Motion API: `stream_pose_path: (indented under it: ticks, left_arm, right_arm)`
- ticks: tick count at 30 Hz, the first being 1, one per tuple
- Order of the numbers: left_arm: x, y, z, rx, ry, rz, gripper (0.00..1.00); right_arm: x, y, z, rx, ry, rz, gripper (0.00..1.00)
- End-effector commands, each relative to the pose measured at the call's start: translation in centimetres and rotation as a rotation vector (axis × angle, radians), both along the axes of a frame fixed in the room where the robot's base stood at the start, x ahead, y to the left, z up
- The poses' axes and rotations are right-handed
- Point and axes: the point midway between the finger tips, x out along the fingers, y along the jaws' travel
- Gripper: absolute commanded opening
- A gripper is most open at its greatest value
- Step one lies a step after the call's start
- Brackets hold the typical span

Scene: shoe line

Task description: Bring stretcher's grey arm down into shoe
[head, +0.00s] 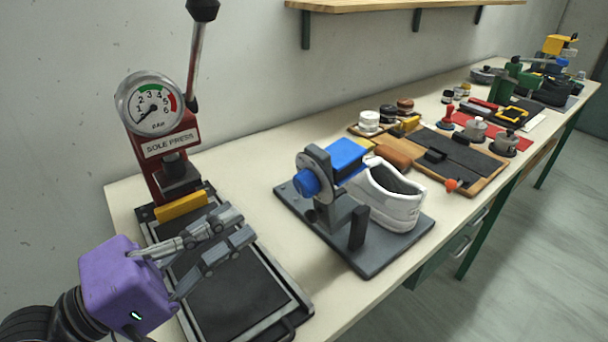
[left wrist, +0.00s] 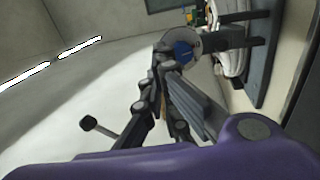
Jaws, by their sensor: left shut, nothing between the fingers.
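The shoe stretcher (head: 318,170) stands on a dark grey base plate (head: 375,262) in the middle of the bench. It has a grey disc with a blue knob (head: 306,182) and a blue block (head: 343,154) behind it. A white shoe (head: 395,208) sits on the plate, right of the stretcher's upright. I cannot tell how far any grey arm is inside the shoe. My left gripper (head: 243,226) is shut and empty, above the sole press's dark pad, left of and apart from the stretcher. In the left wrist view the blue knob (left wrist: 183,50) and shoe (left wrist: 233,60) show beyond the fingers.
The red sole press (head: 168,150), with gauge and tall lever (head: 195,65), stands at the left against the wall. Its dark pad (head: 235,292) lies under my left gripper. Brushes, tins and trays (head: 450,150) fill the bench further right. A wooden shelf (head: 390,6) hangs above.

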Motion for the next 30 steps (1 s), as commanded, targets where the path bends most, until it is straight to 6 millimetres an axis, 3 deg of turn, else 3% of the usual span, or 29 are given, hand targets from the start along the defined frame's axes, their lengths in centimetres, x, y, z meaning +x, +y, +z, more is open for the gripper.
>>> stream_pose_path:
  ticks: [16, 21, 30]
  left_arm:
    - [2.2, -3.1, 1.0, -0.007, -0.004, -0.004, 0.00]
    - [3.7, -5.4, 2.0, -0.008, -0.007, -0.007, 0.00]
    - [6.5, -9.2, 2.5, -0.004, -0.005, -0.007, 0.00]
  right_arm:
    - [0.8, 0.1, 0.5, 0.002, -0.014, 0.002, 0.40]
    - [1.0, -0.1, 2.3, 0.001, -0.026, -0.003, 0.40]
    - [0.9, -0.3, 3.5, 0.002, -0.029, -0.010, 0.40]
